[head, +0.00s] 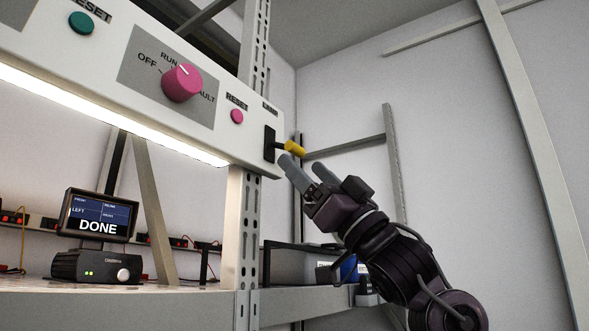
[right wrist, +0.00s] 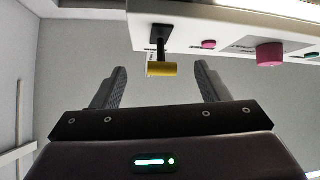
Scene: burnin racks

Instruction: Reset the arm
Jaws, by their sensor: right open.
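A lever switch sits at the right end of the white control panel, with a black slot plate (head: 269,144) and a yellow handle (head: 294,148) sticking out to the right. My right gripper (head: 301,166) is open and empty, just below and right of the handle. In the right wrist view the yellow handle (right wrist: 161,69) shows between the two spread fingertips, with a gap on both sides. Whether it lies between the fingers or beyond their tips I cannot tell. My left gripper is not in view.
The panel (head: 205,127) also carries a pink RESET button (head: 237,116), a pink rotary knob (head: 182,83) and a teal button (head: 81,23). A perforated grey post (head: 249,225) stands below. A small screen (head: 98,214) reads DONE. Open space lies right of the lever, before the wall.

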